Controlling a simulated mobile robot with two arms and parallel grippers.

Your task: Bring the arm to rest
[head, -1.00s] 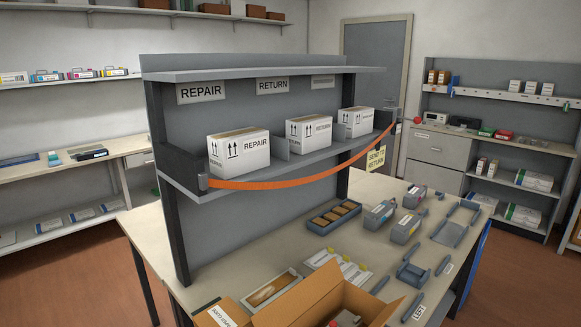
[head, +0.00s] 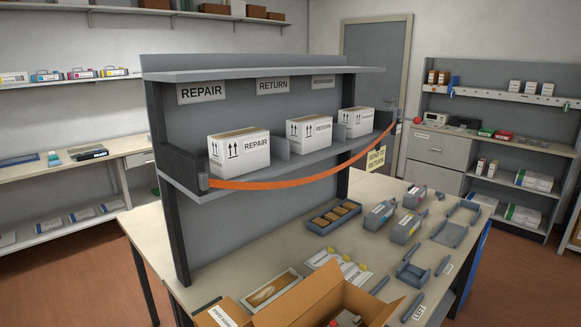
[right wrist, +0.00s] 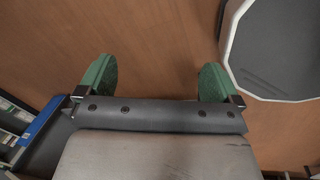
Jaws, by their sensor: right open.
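My right gripper (right wrist: 157,80) shows in the right wrist view with its two green fingertips wide apart. Nothing is between them, and the brown wooden floor (right wrist: 160,35) lies beyond. Neither of my grippers shows in the head view. The toner cartridges (head: 381,214) lie on the worktable (head: 235,248), right of the shelf unit. A further cartridge (head: 405,229) lies beside it.
A shelf with an orange strap (head: 290,181) holds three white boxes (head: 240,150). An open cardboard box (head: 300,305) stands at the table's front edge. A dark, pale-rimmed object (right wrist: 280,50) is right of my right gripper in the wrist view.

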